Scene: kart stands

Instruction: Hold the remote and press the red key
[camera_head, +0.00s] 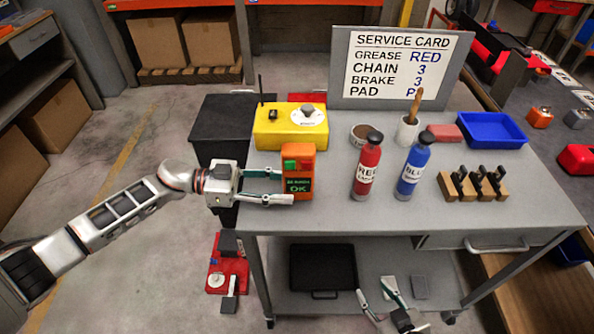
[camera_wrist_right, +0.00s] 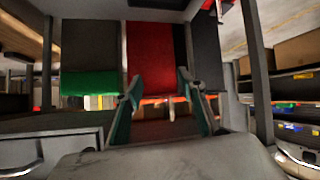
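The orange remote (camera_head: 306,169) is upright at the left side of the grey table in the head view. It has a green key (camera_head: 290,165) and a red key (camera_head: 305,164) near its top, and a dark label with green text reading OK below. My left gripper (camera_head: 286,188) reaches it from the left, its two fingers apart, with the tips at the remote's left side and lower edge. Whether they grip it is unclear. My right gripper (camera_head: 374,287) is low in front of the lower shelf, open and empty; its parted fingers show in the right wrist view (camera_wrist_right: 159,82).
Behind the remote stands a yellow box (camera_head: 291,137) with a dial. A red bottle (camera_head: 367,167) and a blue bottle (camera_head: 413,168) stand to its right. Further right are a wooden block with black clips (camera_head: 472,185) and a blue tray (camera_head: 490,130). A service card board (camera_head: 345,97) stands behind.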

